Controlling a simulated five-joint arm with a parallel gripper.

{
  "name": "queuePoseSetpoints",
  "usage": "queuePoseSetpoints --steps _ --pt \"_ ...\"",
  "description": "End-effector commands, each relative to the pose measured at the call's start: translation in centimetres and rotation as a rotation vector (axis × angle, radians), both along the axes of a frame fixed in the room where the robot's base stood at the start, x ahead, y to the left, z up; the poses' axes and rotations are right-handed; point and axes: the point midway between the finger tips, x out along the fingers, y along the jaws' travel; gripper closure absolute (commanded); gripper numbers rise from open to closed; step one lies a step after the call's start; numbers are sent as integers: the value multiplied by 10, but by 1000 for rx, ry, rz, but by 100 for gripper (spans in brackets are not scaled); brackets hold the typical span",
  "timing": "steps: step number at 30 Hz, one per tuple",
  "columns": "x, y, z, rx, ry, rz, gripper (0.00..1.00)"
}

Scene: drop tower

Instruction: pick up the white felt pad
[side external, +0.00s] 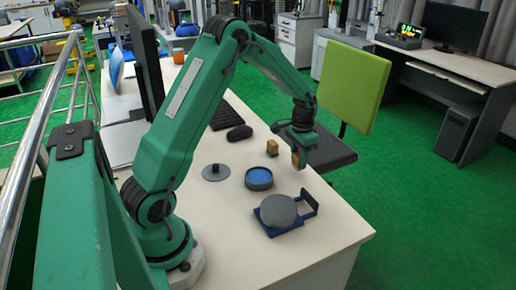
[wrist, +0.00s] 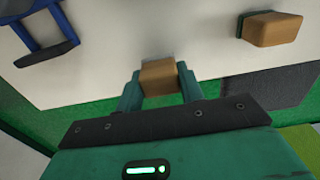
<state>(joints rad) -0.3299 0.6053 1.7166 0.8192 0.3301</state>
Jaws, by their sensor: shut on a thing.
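My gripper (side external: 300,153) is at the far edge of the table, shut on a tan block (wrist: 160,78). The block sits between the two green fingers in the wrist view. I cannot tell whether it touches the table. A second tan block (side external: 272,147) stands on the table to the left of my gripper; it shows at upper right in the wrist view (wrist: 272,28). I cannot make out a white felt pad in either view.
A round dark dish with a blue inside (side external: 259,178), a grey lid-like disc with a knob (side external: 215,172) and a grey cylinder (side external: 278,210) on a blue holder (side external: 270,229) stand on the table. A mouse (side external: 239,132), keyboard (side external: 228,112) and monitor (side external: 146,65) are behind. The front right tabletop is clear.

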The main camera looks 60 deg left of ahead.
Motion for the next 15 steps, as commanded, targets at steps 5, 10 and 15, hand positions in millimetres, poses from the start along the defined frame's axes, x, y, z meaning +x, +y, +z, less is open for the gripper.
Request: queuePoseSetpoints --steps 5,10,15 --pt "-2 -15 24 0 -1 -5 84" --pt "-9 -45 42 1 -3 -5 84" --pt "-15 -73 59 0 -2 -5 84"
